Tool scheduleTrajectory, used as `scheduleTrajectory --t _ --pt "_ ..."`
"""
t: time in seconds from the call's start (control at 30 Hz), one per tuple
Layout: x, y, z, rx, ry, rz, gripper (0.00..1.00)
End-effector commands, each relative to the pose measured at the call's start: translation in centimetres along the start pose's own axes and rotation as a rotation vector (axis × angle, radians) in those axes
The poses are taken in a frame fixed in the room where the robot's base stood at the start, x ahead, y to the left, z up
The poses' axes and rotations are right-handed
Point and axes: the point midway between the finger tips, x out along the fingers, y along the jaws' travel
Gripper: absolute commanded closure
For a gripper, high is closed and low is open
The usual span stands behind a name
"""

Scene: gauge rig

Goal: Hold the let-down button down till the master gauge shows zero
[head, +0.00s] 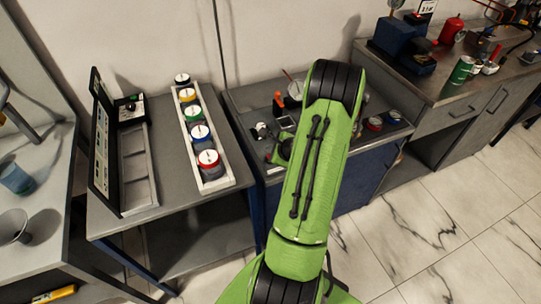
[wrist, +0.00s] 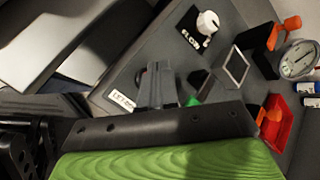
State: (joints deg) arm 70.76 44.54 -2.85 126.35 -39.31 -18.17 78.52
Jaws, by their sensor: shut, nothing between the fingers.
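In the wrist view a white round gauge (wrist: 298,60) sits at the right edge. Its needle is too small to read, and I cannot tell whether it is the master gauge. A white label (wrist: 122,100), partly legible as starting "LET", is on the grey panel. My gripper (wrist: 154,84) is shut and empty, with its fingertips over the panel just right of that label. The let-down button itself does not show; the fingers may cover it. I cannot tell whether they touch it. In the head view my green arm hides the gripper and much of the rig.
A white knob (wrist: 207,22) marked "FLOW" and an orange-handled part (wrist: 291,23) stand on the panel. In the head view, a white tray (head: 226,181) with several coloured round gauges and an open case (head: 139,189) lie on the left table. A bench (head: 445,92) stands right.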

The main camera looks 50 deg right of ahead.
Motion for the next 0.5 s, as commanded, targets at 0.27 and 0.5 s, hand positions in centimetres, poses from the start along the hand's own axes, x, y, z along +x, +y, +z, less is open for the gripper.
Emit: scheduleTrajectory --t 0.27,0.5 --pt "0.09 0.06 -0.06 0.0 0.0 0.0 1.0" --pt "0.3 0.22 -0.21 0.0 0.0 0.0 1.0"
